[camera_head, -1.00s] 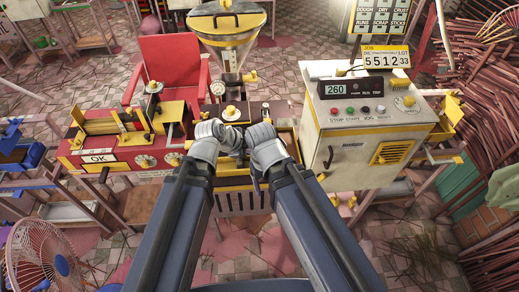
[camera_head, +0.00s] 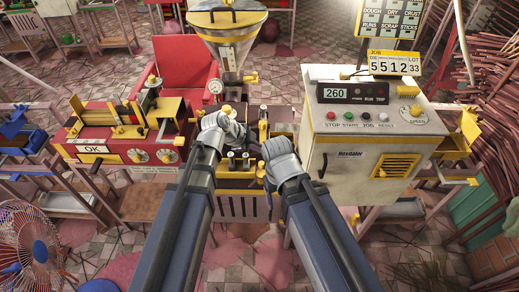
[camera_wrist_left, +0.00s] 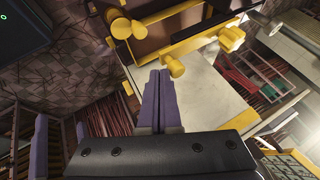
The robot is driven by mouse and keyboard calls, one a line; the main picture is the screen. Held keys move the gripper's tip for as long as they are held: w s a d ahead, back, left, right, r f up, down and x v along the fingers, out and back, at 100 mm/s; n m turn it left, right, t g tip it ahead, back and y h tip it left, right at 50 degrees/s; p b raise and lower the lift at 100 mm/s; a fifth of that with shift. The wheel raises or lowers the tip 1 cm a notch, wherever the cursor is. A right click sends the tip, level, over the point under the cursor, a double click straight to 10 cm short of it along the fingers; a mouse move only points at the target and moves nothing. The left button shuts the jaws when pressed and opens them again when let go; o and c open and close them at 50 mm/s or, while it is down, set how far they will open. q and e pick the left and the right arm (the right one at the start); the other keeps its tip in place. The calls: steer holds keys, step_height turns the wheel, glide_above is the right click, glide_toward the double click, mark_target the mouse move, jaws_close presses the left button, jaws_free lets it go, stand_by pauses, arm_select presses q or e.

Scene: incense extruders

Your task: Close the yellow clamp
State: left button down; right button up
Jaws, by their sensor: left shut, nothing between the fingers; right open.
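Several yellow fittings sit on the middle machine, and I cannot tell for sure which is the clamp. An upright yellow lever (camera_head: 263,131) stands between my two wrists in the head view. My left gripper (camera_wrist_left: 159,73) is shut and empty in the left wrist view. Its purple fingertips lie just below a yellow round knob (camera_wrist_left: 176,67), and I cannot tell whether they touch. A yellow bar (camera_wrist_left: 185,45) and a yellow wing knob (camera_wrist_left: 122,26) show above. My right gripper (camera_head: 264,168) is open in front of the middle machine, its fingers mostly hidden by its wrist.
A cream control box (camera_head: 350,150) stands close on the right. A red press with an OK sign (camera_head: 95,149) stands on the left. A funnel hopper (camera_head: 228,45) rises behind the middle. A blue fan (camera_head: 28,240) is at the lower left.

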arm_select(q)
steer(key=w, duration=0.4)
steer(key=shift+w, duration=0.2)
arm_select(e)
steer(key=shift+s, duration=0.1)
